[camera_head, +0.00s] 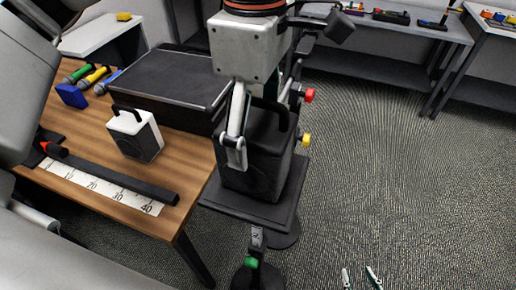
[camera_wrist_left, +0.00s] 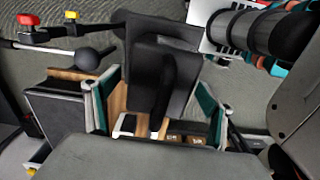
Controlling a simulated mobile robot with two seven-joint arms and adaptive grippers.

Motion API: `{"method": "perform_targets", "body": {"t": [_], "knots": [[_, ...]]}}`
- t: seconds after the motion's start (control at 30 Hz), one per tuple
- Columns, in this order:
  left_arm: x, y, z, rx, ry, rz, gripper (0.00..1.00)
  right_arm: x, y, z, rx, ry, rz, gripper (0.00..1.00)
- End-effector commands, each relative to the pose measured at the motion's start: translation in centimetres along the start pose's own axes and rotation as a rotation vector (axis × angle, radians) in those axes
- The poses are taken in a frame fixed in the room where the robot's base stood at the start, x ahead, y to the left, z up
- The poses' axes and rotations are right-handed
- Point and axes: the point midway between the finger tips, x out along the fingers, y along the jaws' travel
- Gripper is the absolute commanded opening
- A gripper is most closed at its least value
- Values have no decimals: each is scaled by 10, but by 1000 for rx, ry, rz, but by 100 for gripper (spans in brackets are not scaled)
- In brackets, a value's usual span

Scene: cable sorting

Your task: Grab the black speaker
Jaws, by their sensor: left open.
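The black speaker (camera_head: 250,168), with a top handle, sits upright on a small black stand (camera_head: 236,205) at the table's right edge. My left gripper (camera_head: 264,125) comes down over it from above with its fingers apart. One finger is in front of the speaker's left side; the other is partly hidden behind it. In the left wrist view the speaker (camera_wrist_left: 150,65) shows between the two spread fingers of the gripper (camera_wrist_left: 152,112). I cannot tell whether the fingers touch it. My right gripper (camera_head: 360,278) shows only two separated fingertips at the bottom edge, over the floor.
A white speaker (camera_head: 150,138), a black case (camera_head: 170,78), a ruler strip (camera_head: 100,187), a blue block (camera_head: 71,95) and several microphones (camera_head: 92,77) lie on the wooden table. Red (camera_head: 309,95) and yellow (camera_head: 305,140) knobs are right of the black speaker. Open carpet lies right.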

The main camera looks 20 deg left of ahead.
Motion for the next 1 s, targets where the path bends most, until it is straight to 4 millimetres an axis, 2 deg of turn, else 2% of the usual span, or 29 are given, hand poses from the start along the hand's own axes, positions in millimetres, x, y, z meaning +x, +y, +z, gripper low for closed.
{"method": "perform_targets", "body": {"t": [0.2, 0.3, 0.57, 0.6, 0.87, 1.0], "knots": [[30, -2, 1, 1, -1, -4, 82, -1, 0, -1, 0, -1, 0, 40], [38, -1, 1, 0, -1, -3, 82, -1, 0, -1, 0, 0, 0, 40], [42, -1, 1, 1, -1, -2, 82, -2, 1, -3, 0, 2, 1, 40], [42, -1, 1, 1, -1, -2, 79, -2, 1, -3, -1, 2, 1, 40], [42, -1, 1, 1, -1, -2, 12, -2, 2, -4, -2, 5, 2, 40], [41, -1, 1, 0, -3, 0, 11, -2, 2, -4, -2, 5, 2, 40]]}}
